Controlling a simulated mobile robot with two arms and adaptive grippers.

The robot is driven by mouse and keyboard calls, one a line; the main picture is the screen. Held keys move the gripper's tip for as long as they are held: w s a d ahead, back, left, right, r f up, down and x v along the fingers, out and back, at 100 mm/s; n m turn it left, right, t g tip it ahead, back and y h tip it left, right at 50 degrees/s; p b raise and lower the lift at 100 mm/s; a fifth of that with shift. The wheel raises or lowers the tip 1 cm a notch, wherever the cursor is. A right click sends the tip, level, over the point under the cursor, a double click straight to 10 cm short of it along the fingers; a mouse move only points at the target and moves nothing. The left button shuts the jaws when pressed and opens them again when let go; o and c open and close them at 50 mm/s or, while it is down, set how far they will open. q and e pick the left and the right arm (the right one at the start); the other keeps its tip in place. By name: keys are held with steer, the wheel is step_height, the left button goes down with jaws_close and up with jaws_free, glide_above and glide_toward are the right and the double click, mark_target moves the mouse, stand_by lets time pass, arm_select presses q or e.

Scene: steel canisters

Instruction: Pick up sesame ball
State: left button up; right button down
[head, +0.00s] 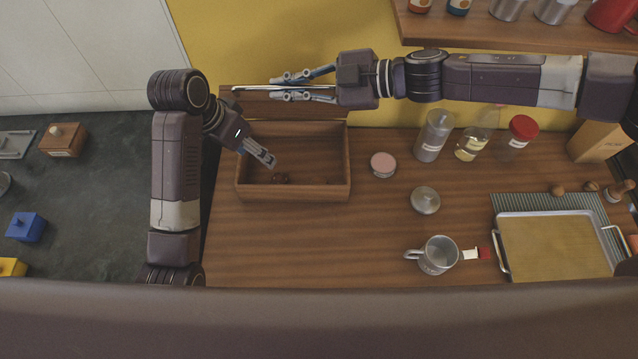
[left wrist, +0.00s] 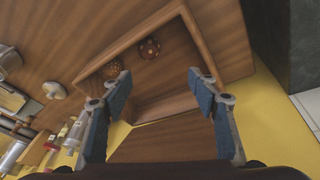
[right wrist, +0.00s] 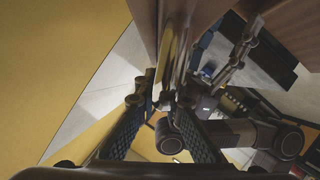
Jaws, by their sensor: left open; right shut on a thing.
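A brown wooden box (head: 310,193) stands open on the counter, its lid (head: 300,107) raised at the back. Inside, a dark speckled ball (left wrist: 149,48) and a lighter orange-brown ball (left wrist: 113,68) lie apart in the left wrist view; which is the sesame ball is hard to tell. Small dark balls (head: 280,178) show on the box floor in the head view. My left gripper (head: 265,157) is open and empty, pointing down over the box; its fingers (left wrist: 160,80) frame the box interior. My right gripper (head: 280,88) is shut on the raised lid's upper edge.
Right of the box stand a pink-topped tin (head: 383,164), a grey canister (head: 433,135), bottles, a steel lid (head: 425,200) and a metal mug (head: 437,255). A tray (head: 500,252) is at the right. The counter in front of the box is clear.

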mark_target(316, 182)
arm_select(q)
steer(key=s+d+n, duration=0.3)
steer(key=d+n, duration=0.3)
steer(key=d, duration=0.4)
steer(key=shift+g, duration=0.4)
steer(key=x, duration=0.7)
steer(key=d+x, duration=0.1)
steer(key=x, duration=0.3)
steer(key=shift+w+d, duration=0.1)
steer(key=shift+w, duration=0.1)
steer(key=shift+c, duration=0.3)
